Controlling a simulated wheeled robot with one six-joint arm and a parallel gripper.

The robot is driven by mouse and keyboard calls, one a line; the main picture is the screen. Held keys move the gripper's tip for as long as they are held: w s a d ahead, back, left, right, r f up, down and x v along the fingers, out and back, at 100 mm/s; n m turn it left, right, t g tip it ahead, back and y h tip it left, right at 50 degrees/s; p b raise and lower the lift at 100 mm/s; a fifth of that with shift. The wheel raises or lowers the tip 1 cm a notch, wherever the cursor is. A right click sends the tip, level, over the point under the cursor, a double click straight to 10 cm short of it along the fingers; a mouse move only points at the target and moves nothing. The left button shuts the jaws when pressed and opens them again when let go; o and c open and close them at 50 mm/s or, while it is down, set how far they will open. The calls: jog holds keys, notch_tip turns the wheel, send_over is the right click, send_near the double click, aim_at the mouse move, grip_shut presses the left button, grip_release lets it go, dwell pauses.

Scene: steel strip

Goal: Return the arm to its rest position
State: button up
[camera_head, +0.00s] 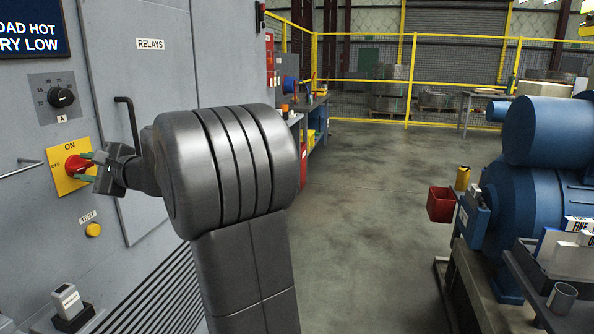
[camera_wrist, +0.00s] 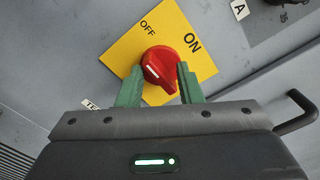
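My gripper (camera_head: 84,167) is at the red rotary knob (camera_head: 73,165) on the yellow ON/OFF plate (camera_head: 62,182) of the grey cabinet. In the wrist view its green fingers (camera_wrist: 159,75) are spread apart, one on each side of the red knob (camera_wrist: 158,62). I see small gaps between the fingers and the knob, so the gripper looks open. A white mark shows on the knob's handle. My arm is stretched out to the left, with its large grey joint in the middle of the head view, hiding part of the cabinet.
The cabinet has a black dial (camera_head: 62,97) above, a yellow TEST button (camera_head: 93,230) below and a black door handle (camera_head: 127,122) to the right. Blue machinery (camera_head: 530,200) and a red bin (camera_head: 441,204) stand at right. The floor (camera_head: 370,220) between is clear.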

jog(key=shift+r+m+p, duration=0.15)
jog(key=shift+m+p, duration=0.65)
jog(key=shift+p, duration=0.05)
